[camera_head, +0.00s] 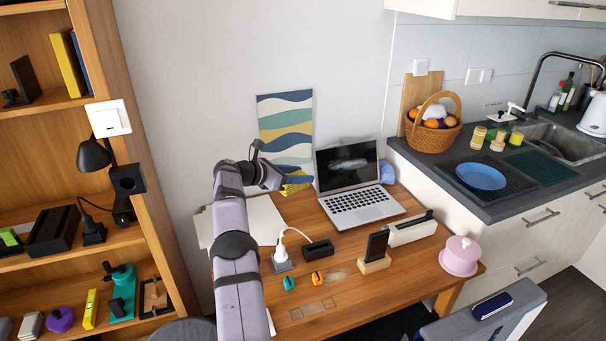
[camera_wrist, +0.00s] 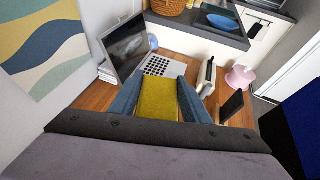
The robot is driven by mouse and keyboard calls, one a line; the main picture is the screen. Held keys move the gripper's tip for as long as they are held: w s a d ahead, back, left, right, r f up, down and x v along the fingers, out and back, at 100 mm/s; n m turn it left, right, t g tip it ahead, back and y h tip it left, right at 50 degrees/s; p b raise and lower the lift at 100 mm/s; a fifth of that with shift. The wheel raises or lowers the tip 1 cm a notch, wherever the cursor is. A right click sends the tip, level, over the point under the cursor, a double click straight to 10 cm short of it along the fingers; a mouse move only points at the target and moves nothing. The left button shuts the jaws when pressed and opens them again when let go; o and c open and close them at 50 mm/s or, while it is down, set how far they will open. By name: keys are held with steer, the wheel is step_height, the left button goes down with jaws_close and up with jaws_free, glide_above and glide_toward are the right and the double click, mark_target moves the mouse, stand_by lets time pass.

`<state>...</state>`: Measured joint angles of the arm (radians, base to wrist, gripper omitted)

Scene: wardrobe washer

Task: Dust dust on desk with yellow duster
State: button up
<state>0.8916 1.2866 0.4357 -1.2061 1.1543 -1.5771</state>
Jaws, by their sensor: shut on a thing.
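The yellow duster (camera_head: 294,188) is at the back of the wooden desk (camera_head: 400,258), left of the laptop. In the wrist view the duster (camera_wrist: 158,101) sits between the two blue fingers of my gripper (camera_wrist: 158,98), which is shut on it. My gripper (camera_head: 297,180) hides part of the duster in the head view, and I cannot tell whether the duster touches the desk. A faint pale patch (camera_head: 337,276), possibly dust, lies on the desk near the orange item. Faint outlined marks (camera_head: 312,308) lie nearer the front edge.
An open laptop (camera_head: 360,200) stands right of my gripper. A wavy-patterned picture (camera_head: 285,125) leans on the wall behind. The front middle is fairly clear.

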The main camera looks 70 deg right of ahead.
steer(key=shift+w+a+r, duration=0.25)
steer(key=shift+w+a, duration=0.1)
steer(key=shift+w, duration=0.15)
steer(key=w+a+f+n+t+h+p, duration=0.1)
steer(key=w+a+f+p, duration=0.15)
steer(key=a, duration=0.45)
steer(key=w+a+f+n+t+p, duration=0.1)
steer(key=w+a+f+p, duration=0.2)
steer(key=a, duration=0.4)
steer(key=s+a+f+m+g+y, duration=0.1)
steer(key=s+a+f, duration=0.2)
steer(key=s, duration=0.3)
steer(key=s+a+f+m+g+y+p, duration=0.1)
steer(key=s+a+f+m+g, duration=0.1)
steer(key=s+a, duration=0.4)
steer(key=s+a+f+m+g+y, duration=0.1)
steer(key=s+a+f+m+g, duration=0.1)
steer(key=s+a+f, duration=0.2)
steer(key=shift+s+a+p, duration=0.2)
steer(key=shift+s+p, duration=0.1)
steer(key=shift+s, duration=1.3)
steer(key=shift+f+b, duration=3.3)
steer(key=shift+f, duration=0.55)
